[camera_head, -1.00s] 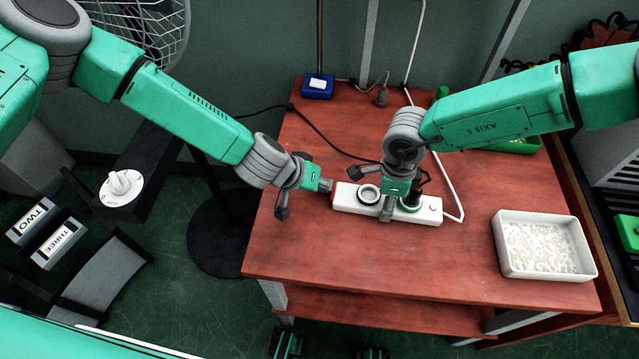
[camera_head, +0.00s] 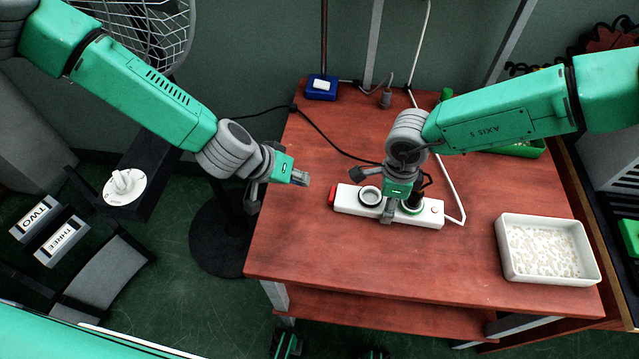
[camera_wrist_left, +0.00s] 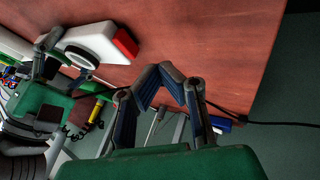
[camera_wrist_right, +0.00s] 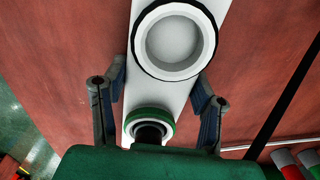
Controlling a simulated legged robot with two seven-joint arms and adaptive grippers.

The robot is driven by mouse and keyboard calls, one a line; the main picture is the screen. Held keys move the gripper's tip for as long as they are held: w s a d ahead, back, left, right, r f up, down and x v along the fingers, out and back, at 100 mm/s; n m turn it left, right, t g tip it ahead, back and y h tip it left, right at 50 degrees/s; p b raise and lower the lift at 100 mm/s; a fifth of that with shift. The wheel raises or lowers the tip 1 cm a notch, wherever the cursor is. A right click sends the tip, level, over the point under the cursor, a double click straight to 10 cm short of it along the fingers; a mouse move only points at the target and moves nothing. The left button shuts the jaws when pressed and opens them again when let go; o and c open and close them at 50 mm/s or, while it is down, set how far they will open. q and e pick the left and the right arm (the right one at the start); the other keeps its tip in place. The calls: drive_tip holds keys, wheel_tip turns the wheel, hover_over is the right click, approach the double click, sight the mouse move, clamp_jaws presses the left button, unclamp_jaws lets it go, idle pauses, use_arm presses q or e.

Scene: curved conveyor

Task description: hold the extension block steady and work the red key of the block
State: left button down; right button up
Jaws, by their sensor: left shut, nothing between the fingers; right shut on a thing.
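The white extension block (camera_head: 345,203) lies on the red-brown table. Its red key (camera_head: 332,196) is at the block's left end and also shows in the left wrist view (camera_wrist_left: 126,42). My right gripper (camera_head: 390,208) is shut across the middle of the block, its fingers on both long sides; the right wrist view shows the block (camera_wrist_right: 178,95) between them. A round socket (camera_head: 370,195) is empty, and a dark plug sits in the green-ringed socket (camera_wrist_right: 150,122). My left gripper (camera_head: 302,178) is shut and empty, left of the red key and apart from it.
A white tray (camera_head: 508,262) with pale bits stands at the table's right. A blue box with a white switch (camera_head: 321,88) is at the back. A white cord (camera_head: 452,185) runs from the block's right end, and a black cable crosses behind it. The front of the table is clear.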

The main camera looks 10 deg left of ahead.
use_arm(q)
drive_tip(key=v, duration=0.5)
use_arm(e)
drive_tip(key=shift+d, duration=0.25)
drive_tip(key=o, duration=1.6)
drive_tip(key=shift+o, duration=0.2)
